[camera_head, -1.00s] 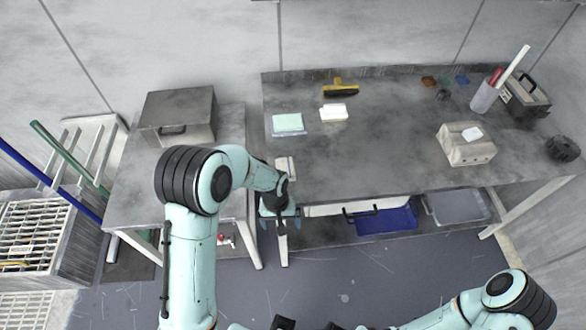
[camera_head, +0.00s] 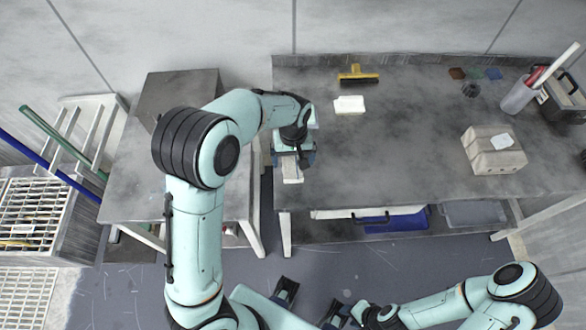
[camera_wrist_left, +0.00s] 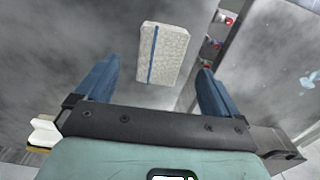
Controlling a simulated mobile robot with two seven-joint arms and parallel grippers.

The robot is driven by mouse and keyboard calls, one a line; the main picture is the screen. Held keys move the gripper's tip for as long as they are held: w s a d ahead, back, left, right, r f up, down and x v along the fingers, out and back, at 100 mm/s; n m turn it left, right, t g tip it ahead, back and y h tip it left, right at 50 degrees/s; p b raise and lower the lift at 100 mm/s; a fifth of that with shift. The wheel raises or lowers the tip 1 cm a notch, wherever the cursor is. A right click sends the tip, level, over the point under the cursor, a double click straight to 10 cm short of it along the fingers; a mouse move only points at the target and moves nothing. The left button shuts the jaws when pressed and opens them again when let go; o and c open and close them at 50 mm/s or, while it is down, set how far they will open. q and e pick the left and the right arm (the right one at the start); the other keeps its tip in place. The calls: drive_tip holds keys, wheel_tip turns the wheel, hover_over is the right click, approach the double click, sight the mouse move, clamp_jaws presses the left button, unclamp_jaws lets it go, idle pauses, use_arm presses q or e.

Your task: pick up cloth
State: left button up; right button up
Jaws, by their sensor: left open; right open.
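The cloth, a pale speckled folded rectangle with a blue stripe, lies flat near the left end of the grey bench and shows whole in the left wrist view (camera_wrist_left: 165,54). In the head view its near part (camera_head: 291,170) shows below my left gripper (camera_head: 294,157). My left gripper is open and points down over it. In the left wrist view the two blue fingers stand on either side of the cloth with gaps on both sides; I cannot tell the height left between. My right gripper (camera_head: 311,302) is open and empty at the bottom, away from the bench.
On the bench (camera_head: 400,130) are a white block (camera_head: 349,105), a yellow-and-black brush (camera_head: 358,76), a beige box (camera_head: 493,150), a grey cup (camera_head: 517,97) and a black toolbox (camera_head: 562,100). A metal box (camera_head: 180,92) stands on the left table. The bench middle is clear.

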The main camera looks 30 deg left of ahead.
sight(293, 167)
use_arm(q)
drive_tip(key=shift+w+a+f, duration=0.1)
drive_tip(key=shift+a+f, duration=0.05)
drive_tip(key=shift+f, duration=2.6)
drive_tip(key=c, duration=1)
